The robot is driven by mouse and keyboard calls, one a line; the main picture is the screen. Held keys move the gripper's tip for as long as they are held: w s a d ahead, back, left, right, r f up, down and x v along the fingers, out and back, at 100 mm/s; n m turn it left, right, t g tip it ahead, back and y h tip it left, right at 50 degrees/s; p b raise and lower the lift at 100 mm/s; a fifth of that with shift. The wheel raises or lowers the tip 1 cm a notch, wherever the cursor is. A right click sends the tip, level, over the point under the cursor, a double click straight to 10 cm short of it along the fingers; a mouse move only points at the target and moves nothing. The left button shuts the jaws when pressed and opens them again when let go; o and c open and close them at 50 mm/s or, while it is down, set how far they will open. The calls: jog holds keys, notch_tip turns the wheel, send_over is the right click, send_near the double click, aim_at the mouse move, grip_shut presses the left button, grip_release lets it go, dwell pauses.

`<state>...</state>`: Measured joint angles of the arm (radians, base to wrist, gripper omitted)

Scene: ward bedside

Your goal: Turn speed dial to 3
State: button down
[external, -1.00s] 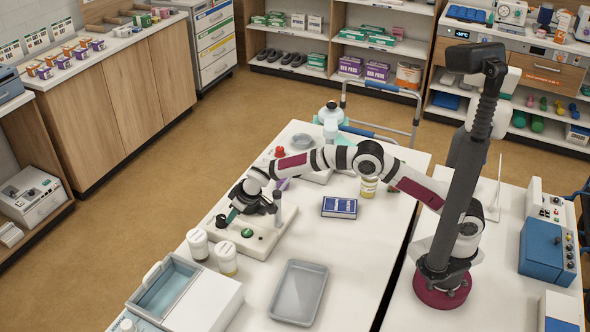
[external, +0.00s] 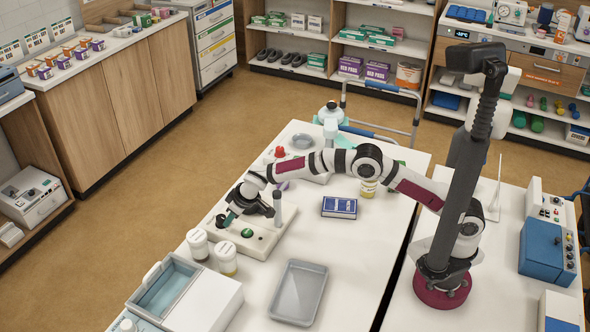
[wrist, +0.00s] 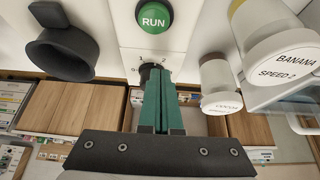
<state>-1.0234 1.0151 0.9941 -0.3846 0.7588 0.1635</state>
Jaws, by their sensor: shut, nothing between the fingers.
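A white machine base (external: 262,238) stands on the white table, with a green RUN button (external: 247,233) on top. The button is also large in the wrist view (wrist: 153,20). The dark speed dial (wrist: 147,68) is beside it, with small scale marks around it, and is partly hidden by my fingers. I cannot read its setting. My gripper (wrist: 159,76) has teal fingers that are shut together with nothing between them. Its tips are right at the dial; I cannot tell whether they touch. In the external view my gripper (external: 230,218) is low over the base's left end.
Two white-lidded jars (external: 198,243) stand just in front of the base; the wrist view shows labels BANANA SPEED 2 (wrist: 275,50) and COCOA (wrist: 220,95). A grey post (external: 277,208) rises from the base. A grey tray (external: 299,292) and blue box (external: 340,207) lie to the right.

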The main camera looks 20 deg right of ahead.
jog(key=shift+s+d, duration=0.1)
jog(key=shift+s, duration=0.1)
notch_tip(320, 180, up, 6)
jog(key=f, duration=0.2)
jog(key=w+d+f, duration=0.1)
jog(key=f, duration=0.1)
jog(key=w+f, duration=0.1)
jog(key=f, duration=0.1)
jog(key=shift+d, duration=0.4)
jog(key=shift+w+a, duration=0.1)
jog(key=shift+a, duration=0.2)
dwell(0.6)
